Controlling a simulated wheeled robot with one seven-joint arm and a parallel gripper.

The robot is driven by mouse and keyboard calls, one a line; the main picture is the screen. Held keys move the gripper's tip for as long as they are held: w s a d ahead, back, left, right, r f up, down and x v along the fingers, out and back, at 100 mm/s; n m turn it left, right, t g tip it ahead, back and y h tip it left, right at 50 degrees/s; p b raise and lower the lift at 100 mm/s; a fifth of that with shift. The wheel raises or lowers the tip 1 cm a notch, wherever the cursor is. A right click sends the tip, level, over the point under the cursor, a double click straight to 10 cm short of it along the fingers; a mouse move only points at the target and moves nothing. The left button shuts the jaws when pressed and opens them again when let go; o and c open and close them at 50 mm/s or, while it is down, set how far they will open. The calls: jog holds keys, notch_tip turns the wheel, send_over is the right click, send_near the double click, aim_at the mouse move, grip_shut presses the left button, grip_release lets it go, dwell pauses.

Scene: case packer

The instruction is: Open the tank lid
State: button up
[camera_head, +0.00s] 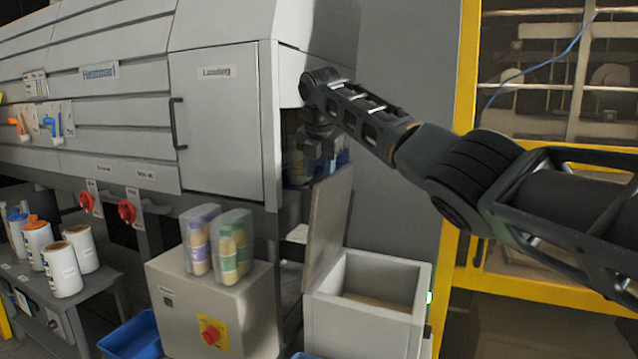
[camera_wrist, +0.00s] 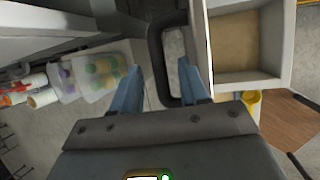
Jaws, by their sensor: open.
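The tank (camera_head: 365,318) is a pale box at the lower middle of the head view, with its top open and a tan inside showing. Its lid (camera_head: 328,222) stands up, slightly tilted, along the tank's left side. In the wrist view the open tank (camera_wrist: 284,78) is at upper right, beside the lid's thin edge (camera_wrist: 211,45). A dark loop handle (camera_wrist: 157,62) shows left of that edge, between my finger tips in the picture; I cannot tell whether they touch it. My gripper (camera_head: 318,150) is open, pointing down near the lid's upper end.
A grey machine with a loading door (camera_head: 222,125) stands at left. A cabinet (camera_head: 215,308) with bottle packs (camera_head: 217,240) on top is left of the tank. A yellow frame (camera_head: 457,120) stands to the right. A blue bin (camera_head: 133,337) is on the floor.

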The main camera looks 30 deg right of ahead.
jog(key=shift+b+v, duration=0.3)
jog(key=shift+v, duration=1.8)
